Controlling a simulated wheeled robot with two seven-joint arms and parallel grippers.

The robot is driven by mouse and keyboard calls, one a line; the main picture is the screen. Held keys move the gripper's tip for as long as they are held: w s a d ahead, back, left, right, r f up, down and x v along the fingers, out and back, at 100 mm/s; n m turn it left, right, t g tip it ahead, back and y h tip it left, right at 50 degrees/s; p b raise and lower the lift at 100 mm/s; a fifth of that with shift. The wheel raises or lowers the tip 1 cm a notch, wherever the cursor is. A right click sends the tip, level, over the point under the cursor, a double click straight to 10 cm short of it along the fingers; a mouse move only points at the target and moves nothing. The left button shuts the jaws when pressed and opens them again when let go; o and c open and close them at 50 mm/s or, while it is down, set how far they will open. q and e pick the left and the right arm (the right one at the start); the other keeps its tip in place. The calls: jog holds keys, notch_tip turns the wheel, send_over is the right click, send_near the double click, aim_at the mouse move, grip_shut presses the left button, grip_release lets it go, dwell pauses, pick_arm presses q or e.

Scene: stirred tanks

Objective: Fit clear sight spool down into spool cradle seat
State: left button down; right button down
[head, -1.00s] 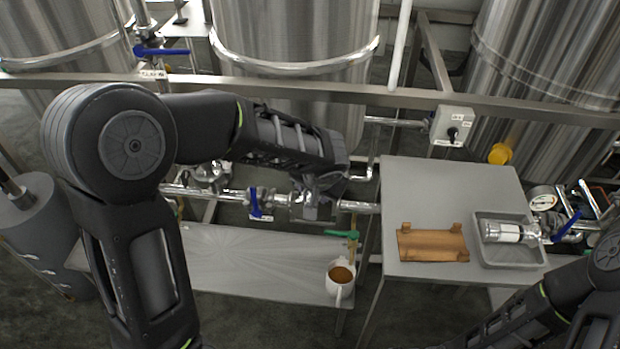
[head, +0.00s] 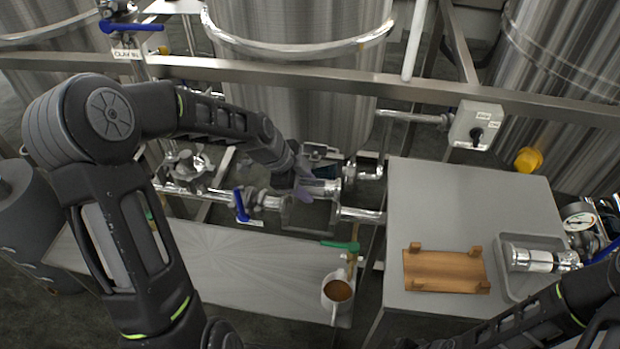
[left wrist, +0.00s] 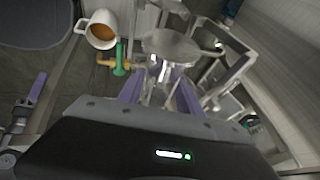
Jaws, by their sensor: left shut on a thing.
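My left gripper (head: 303,188) is at the pipe line behind the bench, its purple fingers shut on a shiny spool (head: 324,187). In the left wrist view the fingers (left wrist: 160,88) close beneath the spool's round metal end (left wrist: 172,46); its clear middle cannot be made out. The spool cradle seat (head: 308,214) appears as a grey open frame in the gap of the pipe line, just below and in front of the spool. The spool looks apart from it, though the arm hides part of the gap. My right gripper is out of view.
A wooden rack (head: 444,271) and a grey tray (head: 508,282) with another metal-ended spool (head: 541,260) are on the right table. A mug (head: 337,291) and a green-handled valve (head: 342,245) are near the bench edge. A blue-handled valve (head: 241,206) stands left of the gap.

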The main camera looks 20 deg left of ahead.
pick_arm(q)
jog(key=shift+w+a+f+m, duration=0.2)
jog(key=shift+w+a+m, duration=0.15)
jog(key=shift+w, duration=0.3)
jog(key=shift+s+r, duration=0.1)
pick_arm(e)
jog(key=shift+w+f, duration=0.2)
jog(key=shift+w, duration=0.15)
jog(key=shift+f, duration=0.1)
